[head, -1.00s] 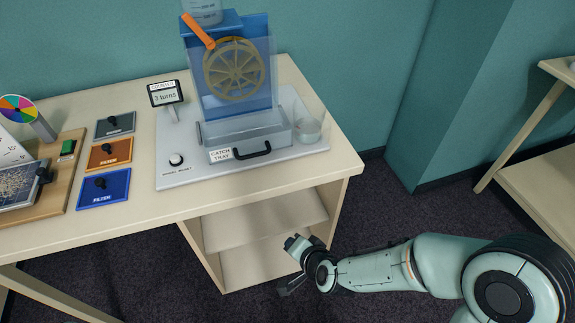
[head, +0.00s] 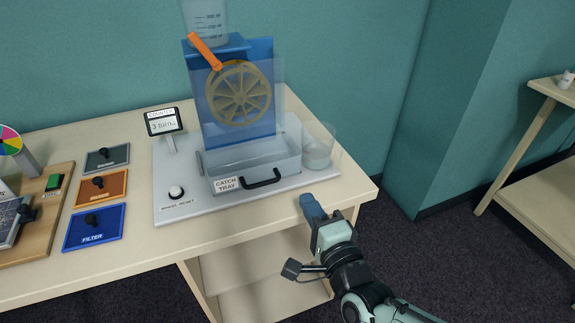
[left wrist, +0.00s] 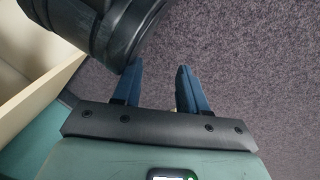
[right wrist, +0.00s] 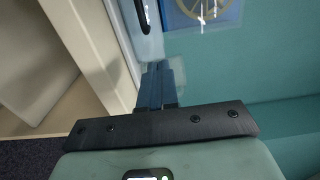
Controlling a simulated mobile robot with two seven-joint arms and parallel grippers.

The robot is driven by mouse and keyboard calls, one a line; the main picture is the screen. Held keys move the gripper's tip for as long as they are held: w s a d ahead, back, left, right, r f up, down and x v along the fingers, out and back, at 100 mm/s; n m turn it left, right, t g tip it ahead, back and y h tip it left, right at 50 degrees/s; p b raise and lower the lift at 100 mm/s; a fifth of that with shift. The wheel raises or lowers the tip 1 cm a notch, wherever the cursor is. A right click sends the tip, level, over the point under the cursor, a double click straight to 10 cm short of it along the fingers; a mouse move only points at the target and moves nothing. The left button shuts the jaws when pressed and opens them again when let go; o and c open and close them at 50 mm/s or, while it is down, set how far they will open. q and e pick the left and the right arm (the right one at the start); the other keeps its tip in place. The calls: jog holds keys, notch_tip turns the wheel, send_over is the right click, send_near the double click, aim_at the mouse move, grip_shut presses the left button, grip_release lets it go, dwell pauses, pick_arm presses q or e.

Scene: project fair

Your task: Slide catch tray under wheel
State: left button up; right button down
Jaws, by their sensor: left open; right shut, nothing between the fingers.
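The clear catch tray (head: 222,185) sits on a grey base board below the wheel (head: 239,93), its label and black handle (head: 262,180) facing the front edge. The wheel is gold and spoked, mounted on a blue panel (head: 212,125). The tray's front part sticks out ahead of the panel. My right gripper (head: 308,200) is shut and empty, at the table's front right edge, to the right of the handle and apart from it. In the right wrist view its fingers (right wrist: 160,82) are together, with the handle (right wrist: 143,16) beyond. My left gripper (left wrist: 158,85) is open and empty above the carpet.
A clear cup (head: 318,150) stands right of the tray. A counter display (head: 163,122) and a reset knob (head: 176,192) are to the left. Filter plates (head: 95,228) and a wooden board (head: 40,215) lie further left. Open shelves are under the table.

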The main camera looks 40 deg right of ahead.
aim_at(283, 162)
jog(key=p+x, duration=0.5)
jog(key=p, duration=0.3)
jog(key=shift+w+r, duration=0.1)
jog(key=x, duration=0.5)
jog(key=shift+w, duration=0.3)
pick_arm(q)
jog(key=s+d+r+g+h, duration=0.1)
jog(key=s+d+r, duration=0.1)
jog(key=s+r, duration=0.2)
jog(key=s+d+r+m+g, duration=0.1)
jog(key=s+d+r, duration=0.2)
jog(key=r, duration=0.4)
jog(key=shift+s+d+h, duration=0.3)
jog(key=shift+s+h, duration=0.1)
pick_arm(e)
jog(key=shift+w, duration=0.35)
pick_arm(q)
jog(key=shift+f, duration=0.1)
